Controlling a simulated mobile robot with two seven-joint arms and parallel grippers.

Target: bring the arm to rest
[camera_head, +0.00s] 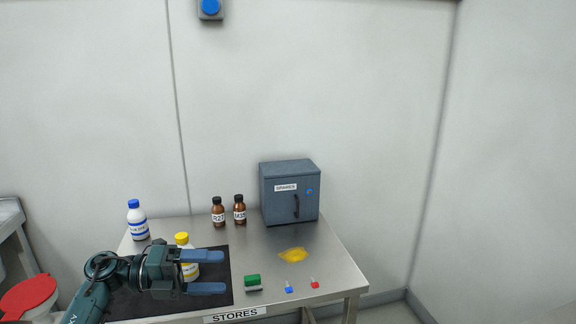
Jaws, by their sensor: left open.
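My left gripper (204,272) comes in from the lower left over the black mat (223,258) on the metal table. Its two blue-grey fingers point right and are spread apart. A white bottle with a yellow cap (183,239) stands behind the fingers, and the upper finger hides part of it. Whether the gripper touches this bottle, I cannot tell. Nothing is clearly held between the fingers. My right gripper is not in view.
A grey SPARES cabinet (276,206) stands at the table's back right, with two brown bottles (218,213) and a blue-capped bottle (138,222) to its left. A yellow patch (293,255), green block (252,282) and blue (289,288) and red (314,283) items lie in front.

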